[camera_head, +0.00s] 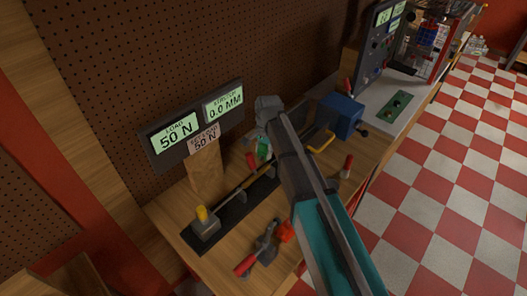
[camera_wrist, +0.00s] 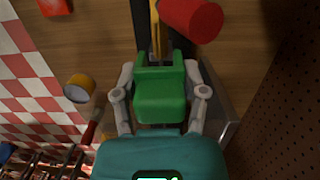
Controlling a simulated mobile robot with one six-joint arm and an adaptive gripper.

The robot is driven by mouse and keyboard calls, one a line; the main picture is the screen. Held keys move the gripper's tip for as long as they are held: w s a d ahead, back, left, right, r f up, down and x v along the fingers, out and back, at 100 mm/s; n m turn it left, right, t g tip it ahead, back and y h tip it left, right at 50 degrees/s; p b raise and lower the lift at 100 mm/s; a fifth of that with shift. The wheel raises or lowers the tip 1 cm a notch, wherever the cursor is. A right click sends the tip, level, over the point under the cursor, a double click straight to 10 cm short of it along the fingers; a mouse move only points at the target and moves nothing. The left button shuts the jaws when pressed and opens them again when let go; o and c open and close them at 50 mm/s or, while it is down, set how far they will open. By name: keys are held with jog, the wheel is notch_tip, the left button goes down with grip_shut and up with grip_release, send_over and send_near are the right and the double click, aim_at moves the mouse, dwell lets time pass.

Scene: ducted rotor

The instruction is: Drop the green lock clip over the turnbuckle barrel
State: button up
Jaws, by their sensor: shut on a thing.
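My gripper (camera_wrist: 160,92) is shut on the green lock clip (camera_wrist: 160,98), one finger on each side of it. In the wrist view the clip's two prongs point up the picture toward a thin yellow rod (camera_wrist: 155,28) over a black rail. I cannot tell whether the clip touches the rod, or which part is the turnbuckle barrel. A red cylinder (camera_wrist: 193,17) lies just beyond the clip, to the right. In the head view my gripper (camera_head: 264,140) is over the bench, largely hidden by my arm, with a little green of the clip (camera_head: 262,150) showing.
A black rail (camera_head: 235,212) with a yellow-topped block (camera_head: 204,222) runs along the bench. A display (camera_head: 192,125) behind reads 50 N and 0.0 MM. Red-handled pliers (camera_head: 258,252) lie in front. A blue vise-like block (camera_head: 340,115) stands to the right.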

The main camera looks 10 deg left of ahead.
jog(key=shift+f+b, duration=4)
jog(key=shift+f, duration=0.15)
jog(key=shift+f, duration=0.15)
jog(key=o, duration=1.3)
jog(key=shift+c, duration=0.2)
notch_tip(320, 180, up, 9)
jog(key=p, duration=0.8)
jog(key=shift+p, duration=0.35)
notch_tip(320, 180, up, 9)
jog(key=p, duration=0.9)
send_over(264, 168)
jog(key=shift+r+p, duration=0.5)
